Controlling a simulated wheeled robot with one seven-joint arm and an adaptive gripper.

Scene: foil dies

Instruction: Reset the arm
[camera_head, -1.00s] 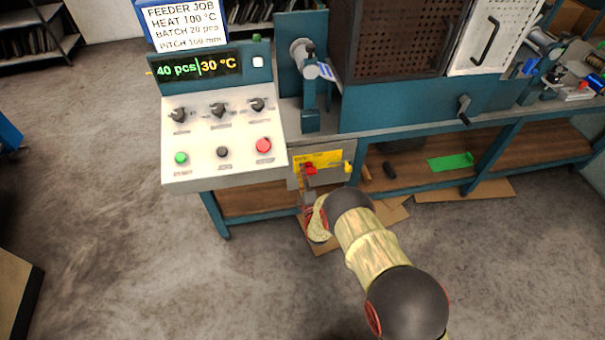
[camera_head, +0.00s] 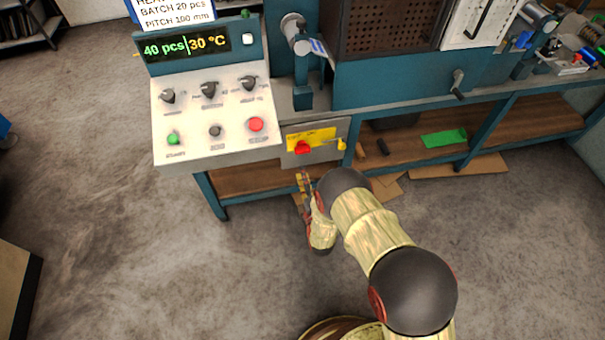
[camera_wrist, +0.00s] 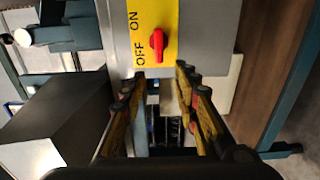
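My gripper (camera_head: 303,176) is just below and in front of the red rotary switch (camera_head: 303,147), which sits on a yellow plate (camera_head: 318,137) on the grey box under the control panel. In the wrist view, my gripper (camera_wrist: 160,71) has its two fingers spread apart with nothing held between them. The red switch (camera_wrist: 157,44) is beyond the fingertips, apart from them, on the plate marked ON and OFF. Its exact setting is hard to tell. My arm bends down toward the lower right in the head view.
A yellow handle (camera_head: 341,144) is right of the switch. The workbench's wooden lower shelf (camera_head: 405,150) is at right.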

